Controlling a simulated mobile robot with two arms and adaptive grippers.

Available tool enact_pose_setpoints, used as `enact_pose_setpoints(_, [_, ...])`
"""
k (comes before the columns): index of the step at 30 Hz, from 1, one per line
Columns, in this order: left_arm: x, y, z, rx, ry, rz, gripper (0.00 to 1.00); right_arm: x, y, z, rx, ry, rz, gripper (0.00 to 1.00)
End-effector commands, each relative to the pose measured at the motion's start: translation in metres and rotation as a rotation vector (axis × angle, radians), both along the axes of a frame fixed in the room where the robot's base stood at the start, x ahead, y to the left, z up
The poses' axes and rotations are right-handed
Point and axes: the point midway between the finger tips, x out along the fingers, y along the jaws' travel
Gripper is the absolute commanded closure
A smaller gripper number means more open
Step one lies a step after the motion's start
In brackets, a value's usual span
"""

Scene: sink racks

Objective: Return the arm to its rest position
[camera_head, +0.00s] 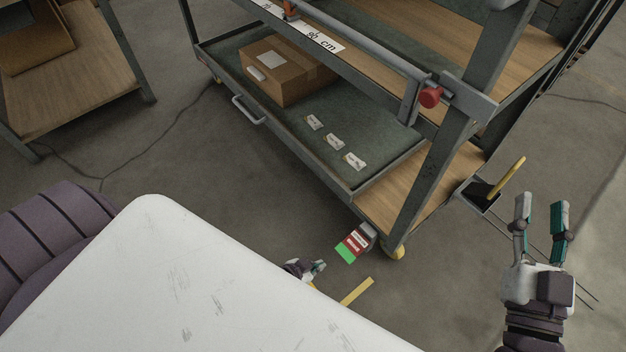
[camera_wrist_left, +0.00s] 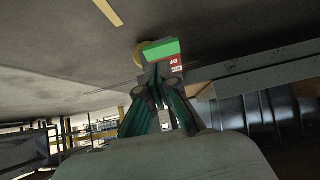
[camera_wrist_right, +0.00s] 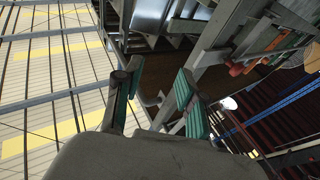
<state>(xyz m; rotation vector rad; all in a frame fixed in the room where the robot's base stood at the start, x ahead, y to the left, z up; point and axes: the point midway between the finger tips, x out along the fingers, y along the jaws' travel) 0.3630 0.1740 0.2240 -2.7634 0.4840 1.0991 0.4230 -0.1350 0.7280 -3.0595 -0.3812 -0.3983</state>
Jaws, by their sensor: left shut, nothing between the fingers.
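My left gripper (camera_head: 318,266) is low near the floor in the head view, mostly hidden behind my white body panel. In the left wrist view its fingers (camera_wrist_left: 158,72) come together with nothing between them. My right gripper (camera_head: 541,203) is at the right of the head view, its two teal-padded fingers apart and empty. In the right wrist view its fingers (camera_wrist_right: 158,72) are also spread, with nothing between them.
A metal rack (camera_head: 340,188) stands ahead, with a cardboard box (camera_head: 285,72) and several small cards in its drawer. A green-and-red label (camera_head: 352,246) is near its wheel (camera_head: 394,252), just beyond my left gripper. A wooden bench (camera_head: 70,90) is at left.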

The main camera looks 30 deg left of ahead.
Motion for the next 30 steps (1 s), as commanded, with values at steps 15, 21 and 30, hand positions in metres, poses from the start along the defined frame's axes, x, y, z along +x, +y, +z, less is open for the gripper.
enact_pose_setpoints(15, [-0.013,0.003,0.009,-0.003,-0.007,-0.001,1.0,0.003,-0.003,-0.028,-0.043,0.16,-0.009,0.6])
enact_pose_setpoints(21, [0.024,-0.027,0.073,-0.068,-0.131,0.003,1.0,0.003,-0.003,-0.028,-0.042,0.16,-0.009,0.6])
enact_pose_setpoints(30, [0.079,-0.059,0.277,-0.191,-0.478,0.037,1.0,0.003,-0.003,-0.028,-0.042,0.16,-0.009,0.6])
